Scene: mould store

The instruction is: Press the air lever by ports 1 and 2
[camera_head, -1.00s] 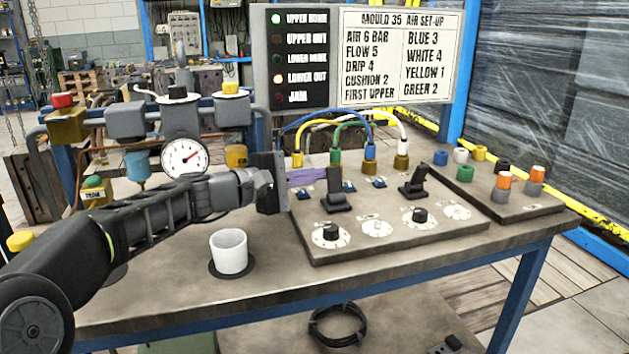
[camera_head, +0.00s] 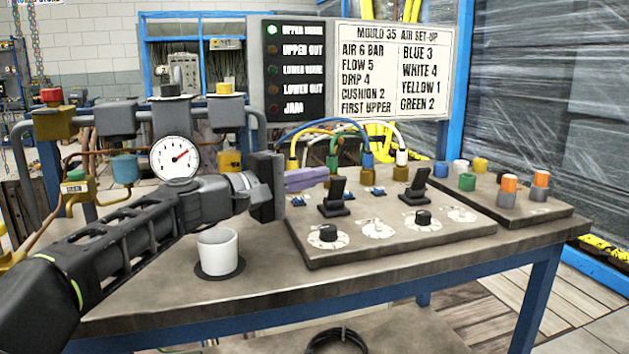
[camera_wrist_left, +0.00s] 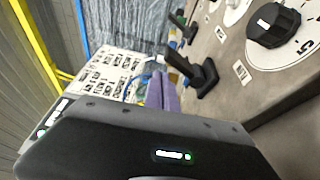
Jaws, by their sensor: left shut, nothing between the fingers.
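The air lever by ports 1 and 2 is the left black lever (camera_head: 335,196) on the sloped grey panel (camera_head: 400,243), standing up from its base. A black lever, likely the same, shows in the left wrist view (camera_wrist_left: 203,76). My left gripper (camera_head: 318,176) is shut and empty, its purple fingers beside the top of that lever. I cannot tell whether they touch it. The fingers also show in the left wrist view (camera_wrist_left: 160,88). A second black lever (camera_head: 415,187) stands to the right. My right gripper is not in view.
Coloured hoses (camera_head: 335,125) run into the ports behind the levers. Black dials (camera_head: 328,234) sit in front. A white cup (camera_head: 217,251) stands left of the panel. A gauge (camera_head: 175,158) is behind my left arm. The lamp board (camera_head: 291,70) shows green at the top.

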